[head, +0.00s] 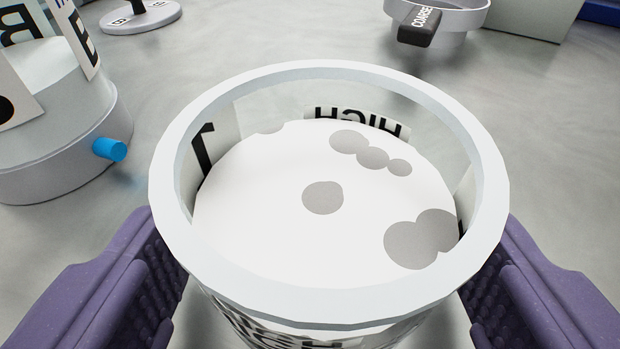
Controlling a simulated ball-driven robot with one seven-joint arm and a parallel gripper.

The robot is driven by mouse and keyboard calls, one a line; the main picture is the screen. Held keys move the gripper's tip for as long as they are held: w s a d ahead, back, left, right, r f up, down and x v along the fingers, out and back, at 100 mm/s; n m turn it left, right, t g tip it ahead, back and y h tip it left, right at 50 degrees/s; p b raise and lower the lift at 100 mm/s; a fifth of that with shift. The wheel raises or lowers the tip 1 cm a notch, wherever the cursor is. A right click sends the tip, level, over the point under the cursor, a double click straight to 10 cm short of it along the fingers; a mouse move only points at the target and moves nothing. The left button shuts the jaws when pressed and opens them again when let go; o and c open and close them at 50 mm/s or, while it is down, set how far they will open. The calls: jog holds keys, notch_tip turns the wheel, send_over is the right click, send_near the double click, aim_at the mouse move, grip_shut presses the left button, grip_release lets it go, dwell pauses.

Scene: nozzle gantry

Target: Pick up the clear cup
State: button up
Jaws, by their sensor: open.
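The clear cup (330,300) stands upright in the middle of the head view, close to the camera. It has a thick pale round rim and see-through walls with labels, one reading HIGH. Inside is a white surface (265,235) with several grey round spots. My gripper (325,290) is open, with one purple ribbed finger to the left of the cup and one to the right. The fingers straddle the cup. Whether either finger touches the wall is hard to tell. The cup's base is hidden below its rim.
A clear labelled container on a grey base with a blue peg (109,150) stands at the left. A grey round stand (140,17) is at the back left. A pale ring with a black tag reading COARSE (419,27) is at the back right. Grey floor is clear at the right.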

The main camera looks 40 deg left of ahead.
jog(key=shift+w+a, duration=0.1)
jog(key=shift+w, duration=0.05)
jog(key=shift+c, duration=0.3)
jog(key=c, duration=1.2)
jog(key=shift+o, duration=0.2)
jog(key=shift+r, duration=0.15)
